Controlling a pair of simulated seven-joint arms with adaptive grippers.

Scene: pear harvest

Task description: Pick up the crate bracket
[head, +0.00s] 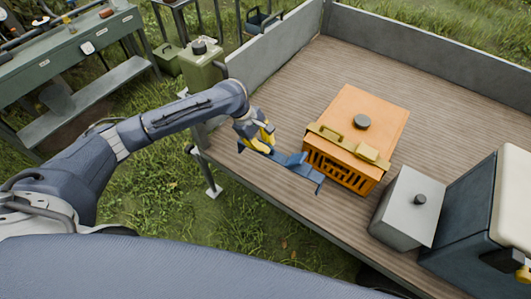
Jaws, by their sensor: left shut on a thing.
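My left gripper (258,143), with yellow fingers, is at the near left edge of the wooden trailer bed (290,105). It is shut on one end of a blue bracket (296,166). The bracket extends right from the fingers, and its far end lies in front of the left corner of an orange crate (371,102). I cannot tell whether it touches the crate or the bed. The crate is closed, with slots in its near side and a dark knob and two tan latches on top.
A grey box (402,213) with a black knob stands right of the crate, beside a dark cooler with a cream lid (509,195). Low grey walls (430,55) edge the bed's far sides. A green can (201,70) and a tool bench (75,50) stand left. The bed's far half is clear.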

